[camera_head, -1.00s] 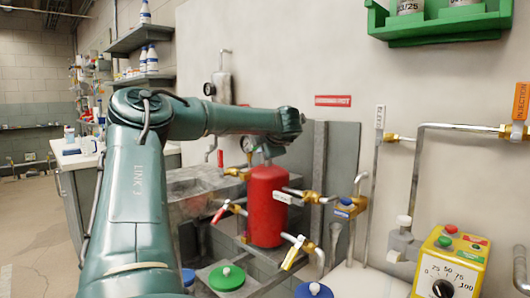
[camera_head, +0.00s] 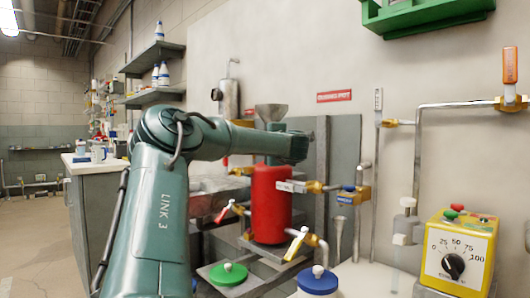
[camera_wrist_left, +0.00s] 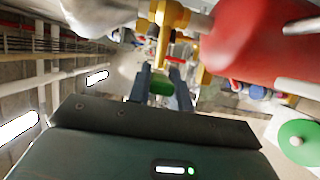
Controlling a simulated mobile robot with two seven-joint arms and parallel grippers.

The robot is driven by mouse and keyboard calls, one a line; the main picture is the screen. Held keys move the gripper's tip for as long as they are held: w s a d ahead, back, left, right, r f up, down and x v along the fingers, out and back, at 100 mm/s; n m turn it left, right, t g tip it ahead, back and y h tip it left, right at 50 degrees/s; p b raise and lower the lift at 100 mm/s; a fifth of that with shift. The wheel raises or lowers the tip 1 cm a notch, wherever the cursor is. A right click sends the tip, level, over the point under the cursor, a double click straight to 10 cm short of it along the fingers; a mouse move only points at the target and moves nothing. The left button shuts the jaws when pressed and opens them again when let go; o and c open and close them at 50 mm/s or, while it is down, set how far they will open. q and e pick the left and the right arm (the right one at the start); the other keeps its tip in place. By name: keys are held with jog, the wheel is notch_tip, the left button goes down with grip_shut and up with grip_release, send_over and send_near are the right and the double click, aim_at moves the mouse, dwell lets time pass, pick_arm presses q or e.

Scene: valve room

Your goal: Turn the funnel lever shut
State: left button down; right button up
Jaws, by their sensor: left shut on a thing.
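The metal funnel (camera_head: 270,112) stands above the red pot (camera_head: 271,205); my left arm crosses in front of the space between them. In the head view that arm hides my left gripper. In the left wrist view my left gripper (camera_wrist_left: 161,88) is shut on a green handle (camera_wrist_left: 160,84), just below a brass valve body (camera_wrist_left: 172,14). This looks like the funnel lever, but its turn angle is hard to tell. The red pot also fills the upper right of the wrist view (camera_wrist_left: 240,45). My right gripper is in neither view.
Brass valves with a red lever (camera_head: 224,213) and a yellow lever (camera_head: 297,243) sit around the pot. A yellow dial box (camera_head: 457,250) stands at the right. A green-lidded container (camera_head: 228,275) and a blue-lidded one (camera_head: 317,281) are in front. Pipes run up the right wall.

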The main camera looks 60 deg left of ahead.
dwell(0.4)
pick_arm(q)
jog(key=c, duration=1.3)
grip_release()
jog(key=shift+o, duration=0.2)
jog(key=s+d, duration=0.1)
jog(key=d, duration=1.2)
jog(key=shift+f, duration=0.1)
